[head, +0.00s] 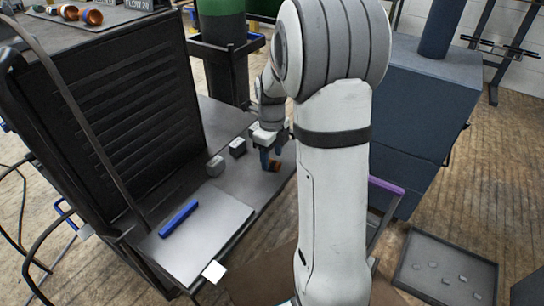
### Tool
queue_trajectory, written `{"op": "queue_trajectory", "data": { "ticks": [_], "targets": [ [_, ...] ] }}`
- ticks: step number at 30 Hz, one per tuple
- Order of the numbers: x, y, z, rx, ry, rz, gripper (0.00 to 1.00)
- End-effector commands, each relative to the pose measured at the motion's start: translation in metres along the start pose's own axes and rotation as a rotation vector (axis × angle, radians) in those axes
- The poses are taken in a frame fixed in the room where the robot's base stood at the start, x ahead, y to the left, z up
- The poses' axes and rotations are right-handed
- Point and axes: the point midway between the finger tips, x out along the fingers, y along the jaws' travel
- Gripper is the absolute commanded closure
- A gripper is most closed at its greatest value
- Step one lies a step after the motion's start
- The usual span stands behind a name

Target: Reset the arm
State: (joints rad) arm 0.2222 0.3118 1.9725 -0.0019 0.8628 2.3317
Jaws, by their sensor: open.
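My white arm rises through the middle of the head view and bends down on its far side. My gripper (270,160) points down over the grey bench top (237,178). Its blue-grey fingers are open.
Two small grey blocks (215,166) (238,147) stand left of my gripper. A blue bar (179,219) lies on a pale plate (205,240). A black slatted cabinet (110,130) stands left, a dark blue cabinet (420,110) right. A shallow tray (402,262) lies on the floor.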

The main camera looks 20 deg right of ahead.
Motion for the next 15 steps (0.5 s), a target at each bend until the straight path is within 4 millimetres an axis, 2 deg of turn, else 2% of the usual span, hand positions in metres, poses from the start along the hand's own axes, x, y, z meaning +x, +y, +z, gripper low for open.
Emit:
{"op": "queue_trajectory", "data": {
  "ticks": [1,6,10,15],
  "targets": [
    [-0.015,-0.001,0.000,0.000,-0.003,-0.003,0.47],
    [-0.044,-0.001,0.000,0.000,-0.003,-0.003,0.47],
    [-0.057,0.000,0.000,0.001,-0.002,-0.002,0.47],
    [-0.062,0.000,-0.001,0.001,-0.001,-0.001,0.47]
  ]
}}
